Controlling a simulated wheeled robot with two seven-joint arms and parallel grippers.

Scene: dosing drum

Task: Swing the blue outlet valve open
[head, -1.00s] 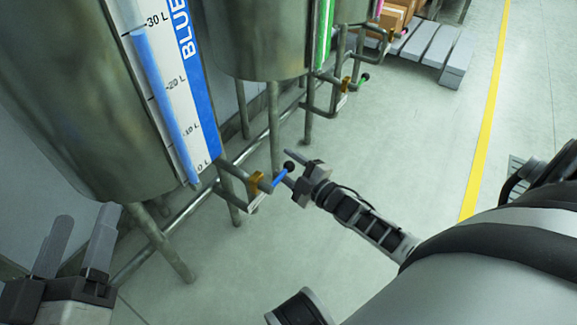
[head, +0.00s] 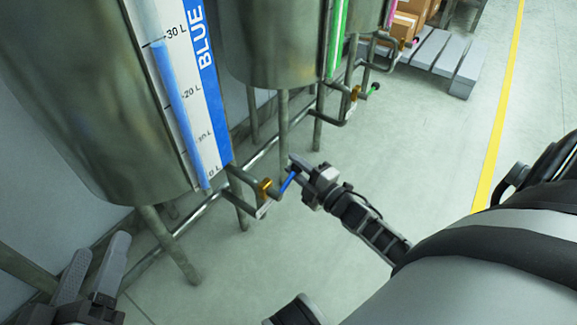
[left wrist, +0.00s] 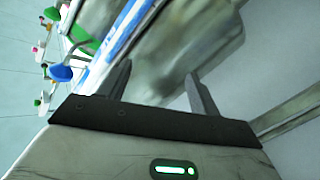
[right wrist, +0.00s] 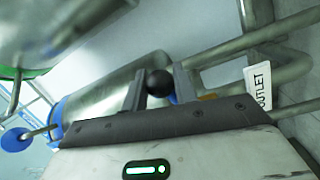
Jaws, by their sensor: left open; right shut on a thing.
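The blue outlet valve has a blue lever (head: 288,182) with a brass body (head: 265,188) on the pipe below the blue-labelled tank (head: 100,90). My right gripper (head: 296,167) is at the lever's outer end and shut on it. In the right wrist view, the lever's black ball knob (right wrist: 159,83) sits between my right fingers, with a bit of blue behind it. The knob is hidden in the head view. My left gripper (head: 92,268) is open and empty at the lower left, beside the tank; its spread fingers also show in the left wrist view (left wrist: 157,88).
A white OUTLET tag (right wrist: 260,86) hangs by the pipe. A second tank (head: 270,45) with a green valve handle (head: 375,87) stands behind. Tank legs (head: 168,245) and pipes run near my grippers. Open floor lies right of the valve; a pallet (head: 440,55) stands farther back.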

